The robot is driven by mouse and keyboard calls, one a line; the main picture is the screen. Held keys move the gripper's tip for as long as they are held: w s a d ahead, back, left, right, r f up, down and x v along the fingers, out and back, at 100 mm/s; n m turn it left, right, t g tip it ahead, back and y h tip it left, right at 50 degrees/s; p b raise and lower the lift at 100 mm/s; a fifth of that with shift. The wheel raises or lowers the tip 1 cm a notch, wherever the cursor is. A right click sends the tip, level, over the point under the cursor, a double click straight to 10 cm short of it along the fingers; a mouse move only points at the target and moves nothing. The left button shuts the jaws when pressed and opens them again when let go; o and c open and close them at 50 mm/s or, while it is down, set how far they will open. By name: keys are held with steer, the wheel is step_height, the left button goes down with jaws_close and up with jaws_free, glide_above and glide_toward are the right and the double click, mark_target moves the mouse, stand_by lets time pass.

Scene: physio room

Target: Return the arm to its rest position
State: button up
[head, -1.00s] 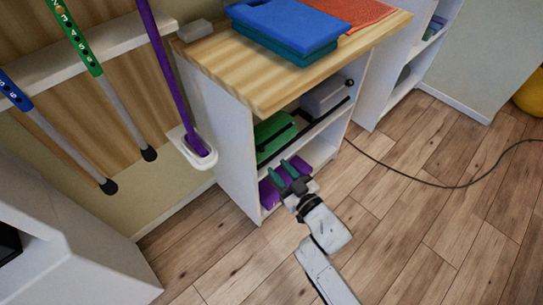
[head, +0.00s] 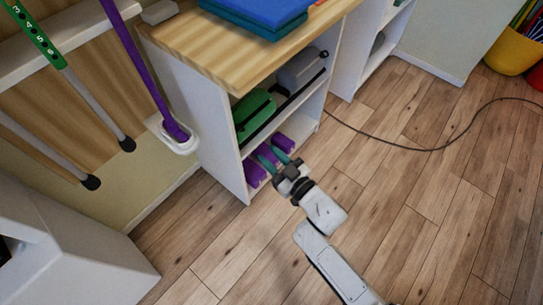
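My gripper (head: 275,155) is at the low shelf of the cabinet (head: 222,135), seen from behind and above. Its two green fingers stand apart, with a gap between them. Purple things (head: 255,172) lie on the bottom shelf just beyond and beside the fingers. I see nothing clearly held between the fingers, and I cannot tell whether they touch the purple things. My arm stretches up from the bottom of the picture over the wooden floor.
A green case (head: 254,112) and a grey case (head: 302,70) sit on the shelf above. A dark cable (head: 425,149) crosses the floor (head: 430,205) at right. A purple pole (head: 140,60) stands in a white holder (head: 172,136) left of the cabinet. Floor around my arm is clear.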

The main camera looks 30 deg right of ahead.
stand_by(0.4)
steer(key=s+d+f+m+g+h, duration=0.4)
steer(key=s+d+g+h, duration=0.15)
steer(key=d+g, duration=0.2)
steer(key=s+a+r+g+y, duration=0.15)
steer(key=s+g, duration=0.75)
steer(key=s, duration=1)
step_height(320, 180, up, 24)
steer(key=y+p, duration=0.1)
steer(key=p, duration=2.2)
steer(key=shift+s+n, duration=0.3)
steer(key=shift+s, duration=0.1)
